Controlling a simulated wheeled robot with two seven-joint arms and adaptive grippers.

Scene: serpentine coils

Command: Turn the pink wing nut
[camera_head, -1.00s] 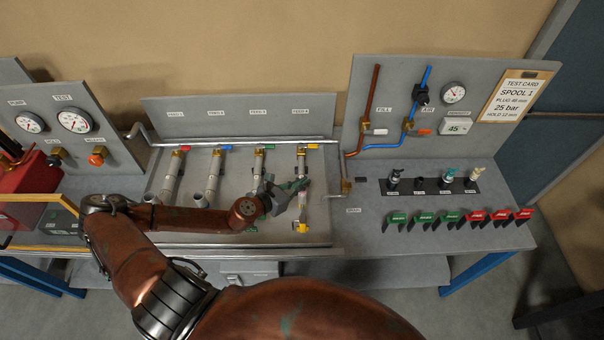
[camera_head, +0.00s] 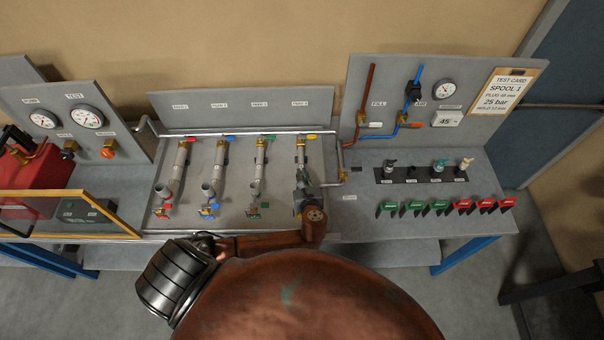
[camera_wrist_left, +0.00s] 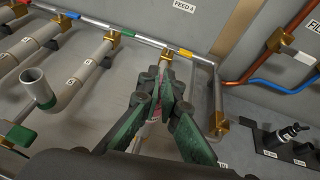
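My left gripper (camera_head: 304,186) is over the lower half of the fourth pipe, the one under the FEED 4 label, and points toward the back panel. In the left wrist view the gripper (camera_wrist_left: 160,82) has its two dark green fingers converging over that pipe, with their tips close together. A small pink patch (camera_wrist_left: 155,114) shows between the fingers. It may be the pink wing nut, but its shape is mostly hidden. I cannot tell whether the fingers touch it. The lower end of the pipe is hidden by the gripper. My right gripper is not in view.
Three more pipes with valves stand to the left, the nearest being the third pipe (camera_head: 259,168). A brass elbow fitting (camera_wrist_left: 218,124) is close right of the fingers. A right-hand bench holds red and green switches (camera_head: 460,206). A framed panel (camera_head: 70,212) stands at left.

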